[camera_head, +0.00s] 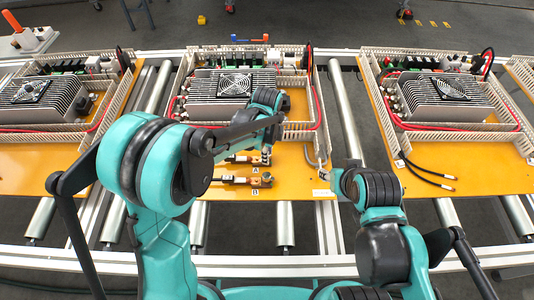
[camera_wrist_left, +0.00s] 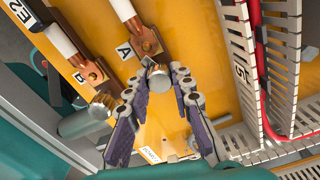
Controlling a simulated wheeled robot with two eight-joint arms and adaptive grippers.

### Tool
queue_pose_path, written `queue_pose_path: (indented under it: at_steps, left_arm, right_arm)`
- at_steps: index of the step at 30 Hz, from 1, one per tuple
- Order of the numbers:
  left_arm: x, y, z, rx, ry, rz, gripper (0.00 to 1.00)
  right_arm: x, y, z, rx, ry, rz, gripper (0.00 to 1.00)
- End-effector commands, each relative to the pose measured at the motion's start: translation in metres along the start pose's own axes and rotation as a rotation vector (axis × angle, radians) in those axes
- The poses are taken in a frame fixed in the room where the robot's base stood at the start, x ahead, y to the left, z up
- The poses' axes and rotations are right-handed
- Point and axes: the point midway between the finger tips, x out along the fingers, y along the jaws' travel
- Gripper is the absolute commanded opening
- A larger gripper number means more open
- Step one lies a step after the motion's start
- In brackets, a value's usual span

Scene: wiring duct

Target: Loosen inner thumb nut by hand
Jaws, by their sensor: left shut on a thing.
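A round metal thumb nut (camera_wrist_left: 159,79) sits at the copper lug (camera_wrist_left: 149,42) beside the label A on the orange board. My left gripper (camera_wrist_left: 158,80) has its two jointed fingers closed around this nut, one on each side. In the head view my left gripper (camera_head: 267,146) is over the terminals, small and partly hidden by its arm. A second copper lug (camera_wrist_left: 92,73) lies at label B, with a brass-coloured nut (camera_wrist_left: 101,104) and a grey cylinder (camera_wrist_left: 84,122) beside it. My right gripper (camera_head: 324,172) is small near the board's right edge; its jaws are unclear.
A finned heatsink box with a fan (camera_head: 233,84) stands behind the terminals. Slotted wiring ducts (camera_head: 321,110) and a red cable border the board (camera_head: 300,183). Similar boards stand left and right on the roller conveyor (camera_head: 347,115). The board's front strip looks clear.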

Motion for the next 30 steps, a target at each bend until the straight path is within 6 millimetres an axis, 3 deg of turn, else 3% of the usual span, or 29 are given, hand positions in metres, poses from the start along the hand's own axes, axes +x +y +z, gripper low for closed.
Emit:
queue_pose_path:
  at_steps: [18,27,28,30]
  left_arm:
    - [0.0022,0.0,0.0015,-0.886,-0.002,0.001,0.0]
    - [0.0029,0.0006,0.0015,-0.946,-0.003,0.002,0.0]
    - [0.0029,0.0007,0.0015,-0.945,-0.003,0.003,0.25]
    - [0.003,0.0007,0.0016,-0.945,-0.003,0.003,0.4]
  right_arm:
    - [0.002,0.0,0.0015,0.0,0.0,0.0,0.4]
    - [0.0023,0.0,0.0016,0.0,0.0,0.0,0.4]
    - [0.0023,0.0,0.0016,0.0,0.0,0.0,0.4]
    - [0.0023,0.0,0.0017,0.0,0.0,0.0,0.4]
